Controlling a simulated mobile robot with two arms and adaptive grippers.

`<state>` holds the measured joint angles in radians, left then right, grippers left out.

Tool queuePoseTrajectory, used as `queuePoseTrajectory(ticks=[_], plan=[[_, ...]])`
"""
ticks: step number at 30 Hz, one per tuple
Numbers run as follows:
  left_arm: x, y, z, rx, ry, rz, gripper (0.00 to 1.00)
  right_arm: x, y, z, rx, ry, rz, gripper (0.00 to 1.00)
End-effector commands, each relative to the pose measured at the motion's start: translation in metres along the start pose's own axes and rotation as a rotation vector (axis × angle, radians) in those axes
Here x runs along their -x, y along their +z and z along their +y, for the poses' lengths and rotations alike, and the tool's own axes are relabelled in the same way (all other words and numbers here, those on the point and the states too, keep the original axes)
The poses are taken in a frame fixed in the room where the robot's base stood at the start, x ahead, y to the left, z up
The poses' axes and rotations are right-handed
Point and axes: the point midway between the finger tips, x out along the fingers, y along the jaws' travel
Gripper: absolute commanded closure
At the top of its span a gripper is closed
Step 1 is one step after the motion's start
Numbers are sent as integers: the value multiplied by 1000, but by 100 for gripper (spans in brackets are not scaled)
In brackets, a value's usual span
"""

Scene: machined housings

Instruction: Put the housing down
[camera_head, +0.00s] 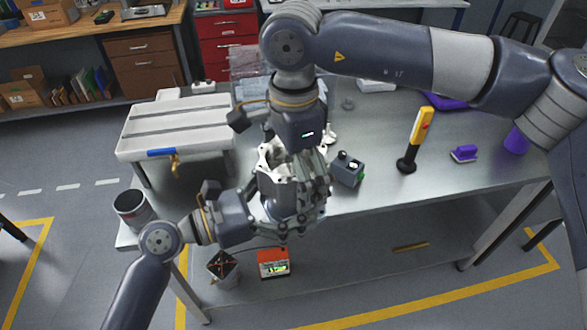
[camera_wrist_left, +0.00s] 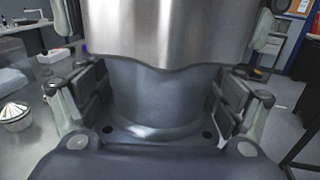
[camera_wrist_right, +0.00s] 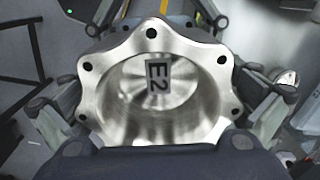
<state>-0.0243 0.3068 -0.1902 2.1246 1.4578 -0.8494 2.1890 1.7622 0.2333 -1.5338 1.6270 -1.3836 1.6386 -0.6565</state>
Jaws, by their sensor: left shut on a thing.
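The housing (camera_head: 277,190) is a grey metal part with a bright lobed flange, held in the air in front of the steel table (camera_head: 375,190). My left gripper (camera_head: 290,207) is shut on its body from the left. In the left wrist view, the finger pads lie on both sides of the housing's narrower grey neck (camera_wrist_left: 155,95). My right gripper (camera_head: 298,157) reaches down from above, its fingers on both sides of the housing. The right wrist view looks into the open bore of the housing (camera_wrist_right: 150,45), with an "E2" label inside. Whether the right fingers touch it is unclear.
The front right of the tabletop is clear. An orange box (camera_head: 273,263) sits below.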

Motion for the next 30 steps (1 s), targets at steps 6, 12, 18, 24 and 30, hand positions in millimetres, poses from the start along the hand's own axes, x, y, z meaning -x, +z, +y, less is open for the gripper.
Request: queuePoseTrajectory(ticks=[6, 12, 18, 24, 30], plan=[[0, 3, 0, -2, 0, -7, 71, 0, 0, 0, 0, 0, 0, 48], [0, 3, 0, -1, -1, -6, 0, 2, 0, -1, -1, -4, -1, 62], [0, 2, 0, -1, 0, -3, 0, 2, 0, -1, -1, -3, -1, 62], [2, 1, 0, 0, 0, -1, 0, 2, 0, -1, 0, -3, -1, 62], [23, -1, 1, 0, 2, 4, 0, 2, 0, -1, 0, -3, -1, 62]])
